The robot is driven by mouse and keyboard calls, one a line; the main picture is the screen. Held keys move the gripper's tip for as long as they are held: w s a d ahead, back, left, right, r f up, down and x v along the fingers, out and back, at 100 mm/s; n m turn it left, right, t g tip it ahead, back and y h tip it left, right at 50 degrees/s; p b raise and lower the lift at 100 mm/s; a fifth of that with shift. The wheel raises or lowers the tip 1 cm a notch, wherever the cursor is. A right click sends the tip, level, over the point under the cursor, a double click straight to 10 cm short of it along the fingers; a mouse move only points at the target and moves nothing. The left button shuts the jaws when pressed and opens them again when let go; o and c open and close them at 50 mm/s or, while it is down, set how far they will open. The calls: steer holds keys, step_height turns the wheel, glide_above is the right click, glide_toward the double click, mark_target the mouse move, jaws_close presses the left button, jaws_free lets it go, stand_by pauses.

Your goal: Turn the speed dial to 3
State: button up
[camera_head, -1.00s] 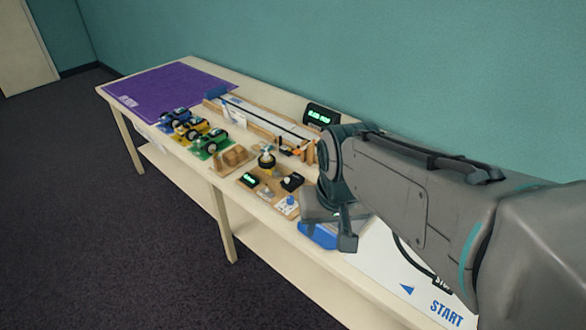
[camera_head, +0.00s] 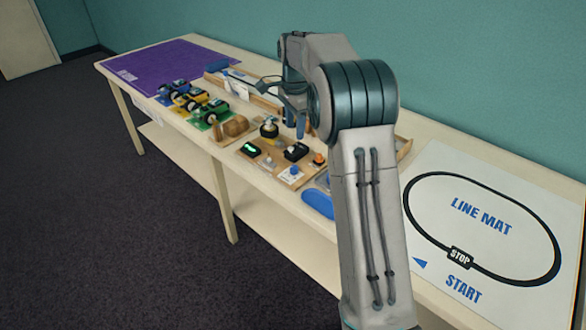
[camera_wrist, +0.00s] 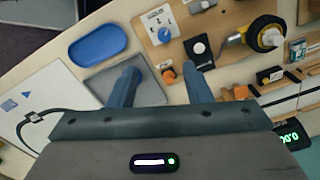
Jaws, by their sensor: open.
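A wooden control board (camera_head: 272,171) lies on the table. It bears a small white card with a blue knob (camera_head: 292,171), which looks like the speed dial; its markings are too small to read. The knob also shows at the top of the wrist view (camera_wrist: 164,34). A black box (camera_head: 296,151) and an orange-topped part (camera_head: 318,159) are beside it. My gripper (camera_wrist: 161,86) is open and empty, its blue fingers pointing down above the table, apart from the knob. In the head view my arm partly hides it.
A blue tray (camera_wrist: 98,44) and a grey pad (camera_wrist: 110,82) lie beside the board. The line mat (camera_head: 480,215) is to the right. Several toy cars (camera_head: 189,101), a wooden track (camera_head: 240,85) and a purple mat (camera_head: 165,72) stand farther left.

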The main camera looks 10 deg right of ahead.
mark_target(294, 167)
steer(key=shift+m, duration=0.3)
steer(key=f, duration=0.5)
steer(key=f+b, duration=0.1)
steer(key=f, duration=0.4)
steer(key=w+f, duration=0.1)
steer(key=f, duration=0.4)
steer(key=shift+b, duration=0.3)
jaws_close()
